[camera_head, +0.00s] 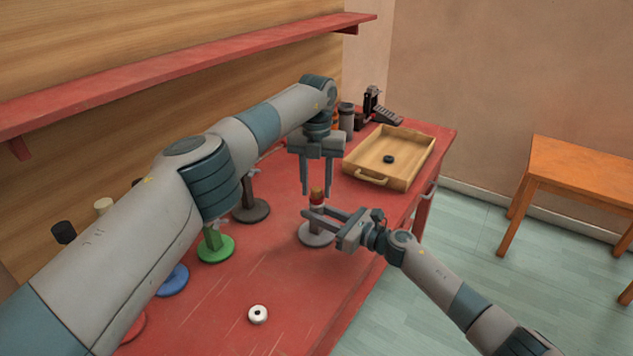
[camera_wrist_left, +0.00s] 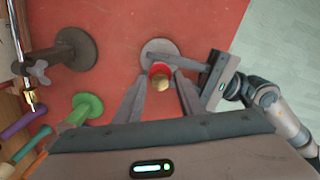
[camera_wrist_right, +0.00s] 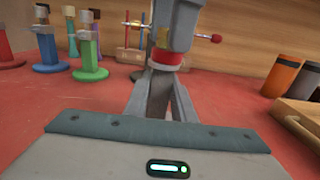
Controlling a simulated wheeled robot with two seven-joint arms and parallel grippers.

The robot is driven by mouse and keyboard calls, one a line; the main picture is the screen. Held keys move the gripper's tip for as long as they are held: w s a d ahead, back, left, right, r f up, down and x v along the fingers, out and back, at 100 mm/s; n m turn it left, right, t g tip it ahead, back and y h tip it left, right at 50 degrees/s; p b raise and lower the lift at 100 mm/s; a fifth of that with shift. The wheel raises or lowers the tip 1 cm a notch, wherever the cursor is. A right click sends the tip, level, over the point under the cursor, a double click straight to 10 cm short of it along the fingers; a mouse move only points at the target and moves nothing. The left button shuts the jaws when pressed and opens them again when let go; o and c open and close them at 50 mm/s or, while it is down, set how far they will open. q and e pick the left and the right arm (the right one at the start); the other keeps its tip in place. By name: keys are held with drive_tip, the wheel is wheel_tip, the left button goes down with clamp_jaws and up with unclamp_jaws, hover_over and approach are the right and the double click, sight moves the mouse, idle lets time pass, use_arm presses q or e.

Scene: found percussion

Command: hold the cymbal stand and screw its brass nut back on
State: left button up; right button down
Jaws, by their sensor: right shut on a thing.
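The grey cymbal stand (camera_head: 315,238) stands upright near the table's right edge. Its round base also shows in the left wrist view (camera_wrist_left: 158,50). A red collar (camera_wrist_right: 166,59) sits near its top, with the brass nut (camera_head: 317,192) above it. The nut's round top also shows in the left wrist view (camera_wrist_left: 161,84). My right gripper (camera_head: 309,219) is shut on the stand's post, below the red collar. My left gripper (camera_head: 318,194) points straight down, open, its fingers apart on either side of the brass nut. I cannot tell how far the nut is threaded.
A white ring (camera_head: 258,314) lies on the red table in front. A wooden tray (camera_head: 420,162) with a black ring (camera_head: 388,159) stands at the back right. Black (camera_head: 262,211), green (camera_head: 216,250) and blue (camera_head: 173,281) stands line the left, partly behind my left arm. A red shelf (camera_head: 190,65) hangs above.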

use_arm(q)
clamp_jaws()
drive_tip(key=shift+o, duration=0.7)
unclamp_jaws()
wheel_tip(320, 180, up, 12)
idle(0.3)
